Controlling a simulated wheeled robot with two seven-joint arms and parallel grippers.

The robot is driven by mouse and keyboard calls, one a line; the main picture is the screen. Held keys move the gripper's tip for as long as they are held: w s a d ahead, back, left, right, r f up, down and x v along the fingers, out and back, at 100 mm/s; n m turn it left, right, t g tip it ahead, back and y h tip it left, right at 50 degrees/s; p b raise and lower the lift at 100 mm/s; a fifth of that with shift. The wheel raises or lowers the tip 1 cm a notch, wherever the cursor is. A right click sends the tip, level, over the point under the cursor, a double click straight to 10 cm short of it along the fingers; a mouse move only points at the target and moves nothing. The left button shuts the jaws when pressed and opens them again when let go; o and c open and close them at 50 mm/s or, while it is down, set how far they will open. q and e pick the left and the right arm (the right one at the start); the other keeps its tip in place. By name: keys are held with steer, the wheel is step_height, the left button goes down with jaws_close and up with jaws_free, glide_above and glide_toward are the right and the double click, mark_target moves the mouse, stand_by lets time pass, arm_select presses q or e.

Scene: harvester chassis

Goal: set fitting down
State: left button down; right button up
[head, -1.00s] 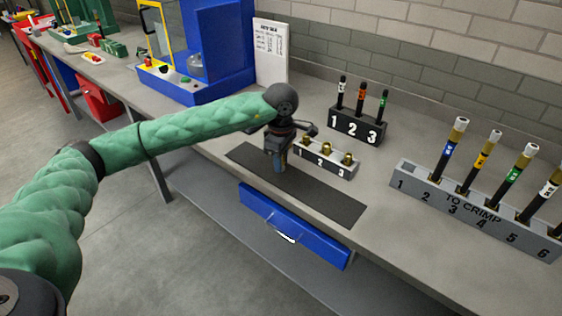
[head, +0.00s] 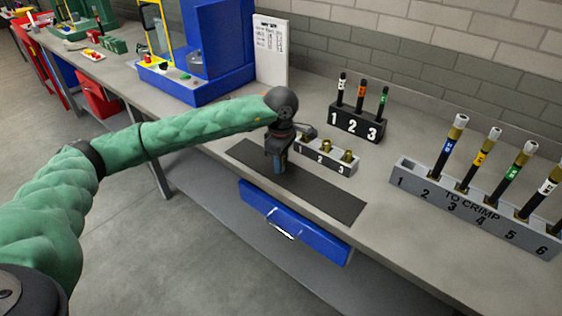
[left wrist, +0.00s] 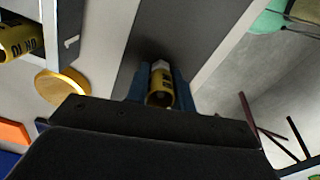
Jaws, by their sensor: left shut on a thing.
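My left gripper (head: 279,168) points down over the dark mat (head: 325,200) at the bench's front edge. In the left wrist view its blue fingers (left wrist: 160,88) are shut on a small fitting (left wrist: 161,84) with a yellow and black band and a pale end. The fitting is hard to make out in the head view. Whether it touches the mat I cannot tell. The small grey rack (head: 325,166) stands just behind and right of the gripper, holding brass fittings. My right gripper is not in view.
A black 1-2-3 stand (head: 356,125) with several markers is behind the rack. The "TO CRIMP" block (head: 473,208) with upright hoses is at right. A blue drawer (head: 292,224) hangs under the bench edge. The right part of the mat is bare.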

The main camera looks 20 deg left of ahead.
arm_select(q)
steer(key=c, duration=1.2)
jaws_free()
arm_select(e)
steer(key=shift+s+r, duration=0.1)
arm_select(q)
steer(key=shift+r, duration=0.55)
step_height(320, 180, up, 4)
steer(key=shift+f+b, duration=0.1)
steer(key=shift+b, duration=0.6)
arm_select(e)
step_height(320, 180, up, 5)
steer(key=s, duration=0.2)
arm_select(q)
steer(key=shift+r+b, duration=1)
steer(key=shift+r, duration=2.65)
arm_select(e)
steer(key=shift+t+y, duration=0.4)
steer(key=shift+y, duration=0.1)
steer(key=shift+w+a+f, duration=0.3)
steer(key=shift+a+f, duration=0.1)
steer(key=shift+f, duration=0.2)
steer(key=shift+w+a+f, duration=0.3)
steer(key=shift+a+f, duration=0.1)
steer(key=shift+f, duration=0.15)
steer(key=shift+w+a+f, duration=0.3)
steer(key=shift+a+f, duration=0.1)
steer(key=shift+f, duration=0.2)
arm_select(q)
steer(key=shift+f, duration=0.1)
